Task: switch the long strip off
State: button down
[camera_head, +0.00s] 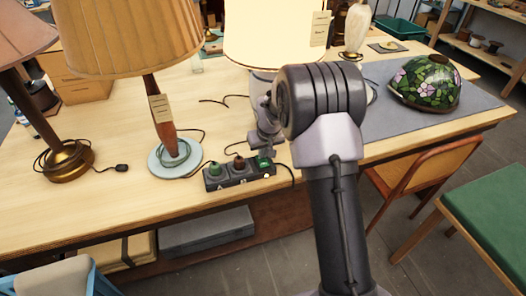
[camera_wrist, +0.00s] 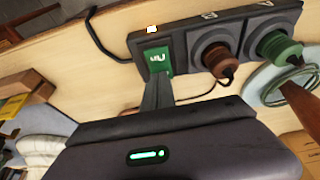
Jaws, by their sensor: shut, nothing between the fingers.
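The long strip (camera_head: 241,181), a dark power strip, lies near the front edge of the table; it also shows at the top of the wrist view (camera_wrist: 181,48). A green switch (camera_wrist: 157,60) with a pale marking sits at one end; it also shows in the head view (camera_head: 264,162). A brown plug (camera_wrist: 217,57) and a green plug (camera_wrist: 277,46) sit in its sockets. My gripper (camera_wrist: 157,84) is shut and empty, its tips at the switch's near edge. I cannot tell whether they touch it or which way the switch is tilted.
A lamp with a pale blue base (camera_head: 176,158) stands just left of the strip, and a brass-based lamp (camera_head: 68,161) further left. Another lamp's pale shade (camera_head: 272,35) rises behind my arm. A stained-glass shade (camera_head: 425,82) rests on a grey mat (camera_head: 378,141) at right. Loose cords lie nearby.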

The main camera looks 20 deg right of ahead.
jog(key=shift+f, duration=0.3)
jog(key=shift+b, duration=0.3)
jog(key=shift+s+f, duration=0.15)
jog(key=shift+s, duration=0.7)
